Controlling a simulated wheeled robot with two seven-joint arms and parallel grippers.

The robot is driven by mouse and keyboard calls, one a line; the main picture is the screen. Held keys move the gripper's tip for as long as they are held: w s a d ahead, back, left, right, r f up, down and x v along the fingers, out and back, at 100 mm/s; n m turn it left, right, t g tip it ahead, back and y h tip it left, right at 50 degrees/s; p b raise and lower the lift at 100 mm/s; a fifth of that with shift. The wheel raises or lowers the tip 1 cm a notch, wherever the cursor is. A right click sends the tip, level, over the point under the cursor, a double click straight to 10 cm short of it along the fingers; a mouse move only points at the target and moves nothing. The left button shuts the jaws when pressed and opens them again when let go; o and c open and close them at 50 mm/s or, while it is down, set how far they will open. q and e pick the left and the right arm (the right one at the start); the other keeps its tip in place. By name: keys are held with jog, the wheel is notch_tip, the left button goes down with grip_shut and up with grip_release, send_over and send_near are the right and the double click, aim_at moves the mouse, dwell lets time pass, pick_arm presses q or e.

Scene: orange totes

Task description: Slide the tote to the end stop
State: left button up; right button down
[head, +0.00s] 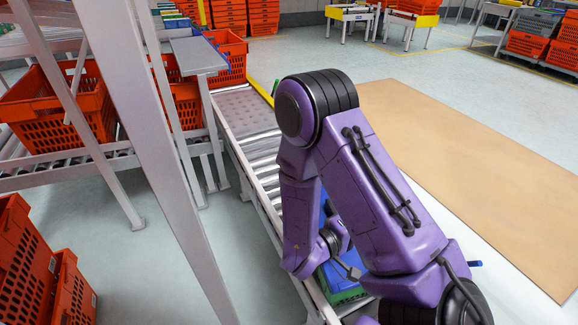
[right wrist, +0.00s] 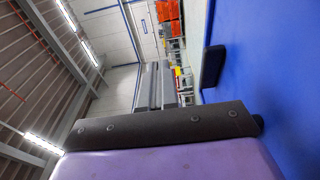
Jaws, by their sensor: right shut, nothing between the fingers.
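A blue tote or lidded box (head: 338,283) with a green lower part (head: 348,296) sits at the near end of the roller conveyor (head: 262,160), mostly hidden behind my right arm. In the right wrist view a plain blue surface (right wrist: 265,90) fills the right side, very close. My right gripper (right wrist: 212,66) is shut and empty, its dark tip right by this blue surface; I cannot tell whether they touch. In the head view the arm hides most of the gripper. My left gripper is not in view. A yellow bar (head: 260,92) lies by the conveyor's far end; I cannot tell if it is the end stop.
Orange totes stand on a side roller rack (head: 60,158) at left and in stacks at lower left (head: 25,265). A grey post (head: 160,150) rises close to the conveyor's left. A flat tan panel (head: 470,165) covers the floor at right. The visible rollers are clear.

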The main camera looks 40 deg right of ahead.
jog(key=w+a+b, duration=0.4)
jog(key=w+a, duration=0.6)
jog(key=w, duration=0.6)
pick_arm(q)
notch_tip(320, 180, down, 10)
jog(key=b, duration=0.5)
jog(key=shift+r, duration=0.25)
pick_arm(e)
notch_tip(320, 180, down, 15)
jog(key=s, duration=0.1)
jog(key=shift+d, duration=0.15)
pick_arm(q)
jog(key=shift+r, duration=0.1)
pick_arm(e)
jog(key=shift+s, duration=0.1)
